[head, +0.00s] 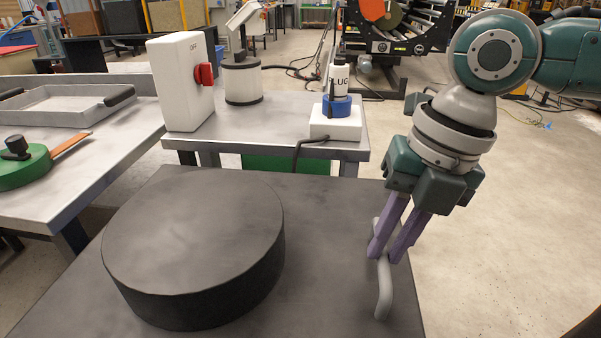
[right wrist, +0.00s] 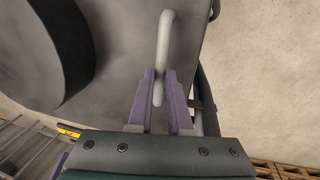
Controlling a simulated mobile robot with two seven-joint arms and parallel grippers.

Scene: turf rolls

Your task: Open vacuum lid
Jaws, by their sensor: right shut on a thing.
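The vacuum lid seems to be the flat dark grey plate (head: 330,290), which carries a grey bar handle (head: 384,290) near its right edge. My right gripper (head: 380,252) reaches down from the upper right with its purple fingers on either side of the handle and is shut on it. In the right wrist view the handle (right wrist: 164,50) runs up from between the fingers (right wrist: 160,90). A large dark round block (head: 190,240) sits on the plate to the left of the handle. My left gripper is in neither view.
Behind the plate, a metal table (head: 280,120) bears a white box with a red switch (head: 203,74), a round canister (head: 242,82) and a white bottle on a blue-ringed base (head: 336,105). A left table (head: 100,160) holds a tray (head: 65,105) and a green tool (head: 22,165). Floor at right is clear.

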